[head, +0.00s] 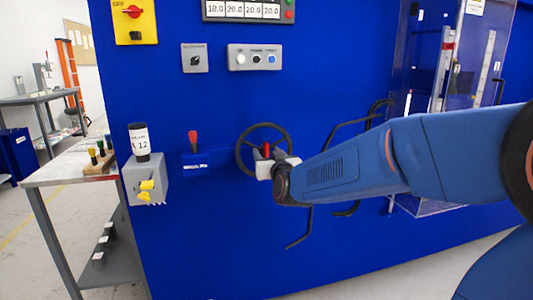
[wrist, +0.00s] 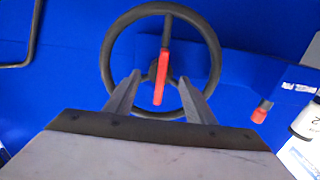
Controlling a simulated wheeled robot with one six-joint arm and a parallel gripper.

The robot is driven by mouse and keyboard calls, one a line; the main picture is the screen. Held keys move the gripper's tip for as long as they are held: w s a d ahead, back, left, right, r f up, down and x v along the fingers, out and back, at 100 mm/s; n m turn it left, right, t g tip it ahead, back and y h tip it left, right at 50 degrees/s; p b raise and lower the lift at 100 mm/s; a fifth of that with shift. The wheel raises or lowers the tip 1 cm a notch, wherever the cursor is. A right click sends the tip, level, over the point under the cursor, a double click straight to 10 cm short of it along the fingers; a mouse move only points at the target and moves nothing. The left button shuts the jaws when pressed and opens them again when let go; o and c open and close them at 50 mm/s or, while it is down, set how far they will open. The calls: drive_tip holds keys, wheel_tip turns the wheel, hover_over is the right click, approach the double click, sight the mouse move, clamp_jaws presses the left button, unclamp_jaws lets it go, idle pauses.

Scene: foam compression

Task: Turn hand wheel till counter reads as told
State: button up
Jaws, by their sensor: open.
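The dark hand wheel (head: 240,146) stands on the blue machine front and shows in the wrist view (wrist: 112,52). It has a red handle or pointer (wrist: 162,76) at its middle, upright there. My gripper (head: 270,160) is in front of the wheel. In the wrist view my gripper (wrist: 159,80) is open, its two fingers on either side of the red part, with visible gaps. Contact with the wheel cannot be told. A display (head: 242,10) at the top shows several numbers, 18.0 and then 20.0s. Which readout is the counter is unclear.
A red-knobbed lever (head: 193,140) is left of the wheel. A button panel (head: 254,57) is above. Bent dark bars (head: 345,122) and a clear guard (head: 440,60) are to the right.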

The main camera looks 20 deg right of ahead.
drive_tip(key=shift+w, duration=0.6)
drive_tip(key=shift+c, duration=0.3)
clamp_jaws()
